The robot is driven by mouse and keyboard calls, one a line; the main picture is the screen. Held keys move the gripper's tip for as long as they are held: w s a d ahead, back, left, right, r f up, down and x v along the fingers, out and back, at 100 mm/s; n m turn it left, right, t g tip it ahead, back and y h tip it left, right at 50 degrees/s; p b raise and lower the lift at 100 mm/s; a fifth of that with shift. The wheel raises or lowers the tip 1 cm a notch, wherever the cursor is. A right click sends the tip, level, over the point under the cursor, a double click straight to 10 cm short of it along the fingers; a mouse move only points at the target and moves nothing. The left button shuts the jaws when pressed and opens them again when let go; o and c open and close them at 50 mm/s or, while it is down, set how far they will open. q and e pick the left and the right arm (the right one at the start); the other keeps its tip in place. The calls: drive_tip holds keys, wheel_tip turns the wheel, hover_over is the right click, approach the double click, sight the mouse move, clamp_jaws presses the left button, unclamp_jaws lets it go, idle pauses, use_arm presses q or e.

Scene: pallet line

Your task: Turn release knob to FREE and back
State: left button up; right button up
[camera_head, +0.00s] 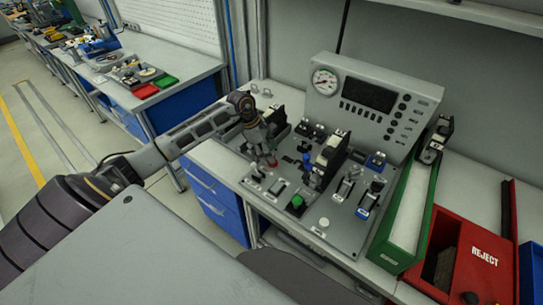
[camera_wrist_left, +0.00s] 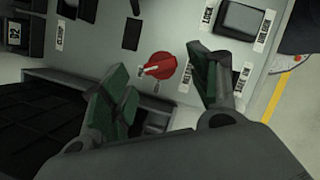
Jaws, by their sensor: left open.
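The red knob (camera_wrist_left: 158,66) sits on the grey panel in the left wrist view, with a raised bar handle across its round base. A white label beside it is partly hidden by a finger, and I cannot read its setting. My left gripper (camera_wrist_left: 162,86) is open, with its green-padded fingers on either side of the knob and apart from it. In the head view the left gripper (camera_head: 268,150) is over the left part of the control panel (camera_head: 335,232), and it hides much of the knob area. My right gripper is not in view.
A gauge-and-screen console (camera_head: 368,98) stands behind the panel. Switches, levers and a green button (camera_head: 297,201) crowd the panel near the gripper. A green-edged tray (camera_head: 408,205) and a red REJECT bin (camera_head: 478,262) are at the right.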

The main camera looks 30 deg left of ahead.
use_arm(q)
drive_tip(key=shift+x, duration=1.35)
drive_tip(key=shift+d+f, duration=0.1)
drive_tip(key=shift+f, duration=0.1)
drive_tip(key=c, duration=1)
